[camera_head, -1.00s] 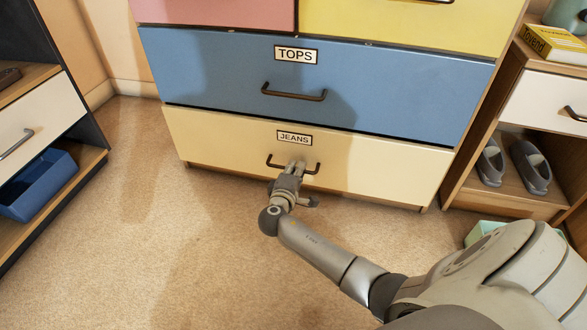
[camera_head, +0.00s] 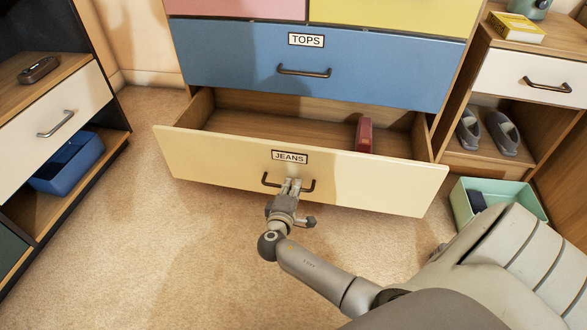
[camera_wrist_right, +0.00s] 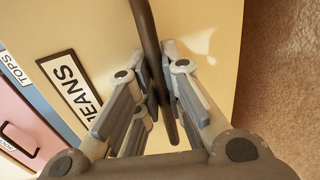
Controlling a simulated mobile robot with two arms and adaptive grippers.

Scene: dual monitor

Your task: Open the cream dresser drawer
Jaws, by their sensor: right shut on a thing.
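The cream dresser drawer (camera_head: 360,184), labelled JEANS, is the lowest one and stands pulled out from the dresser, its inside showing. A dark red thing (camera_head: 364,134) stands inside it. My right gripper (camera_head: 291,184) is at the middle of the drawer's dark handle (camera_head: 309,186), shut on it. In the right wrist view the handle (camera_wrist_right: 148,40) runs between the fingers of the right gripper (camera_wrist_right: 155,85). The JEANS label (camera_wrist_right: 75,92) shows beside it. My left gripper is not in view.
The blue TOPS drawer (camera_head: 390,75) above is shut. A shelf unit with a blue bin (camera_head: 68,165) stands at the left. At the right are a nightstand with grey slippers (camera_head: 502,133) and a mint-green box (camera_head: 530,203) on the floor. Carpet (camera_head: 180,240) in front is clear.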

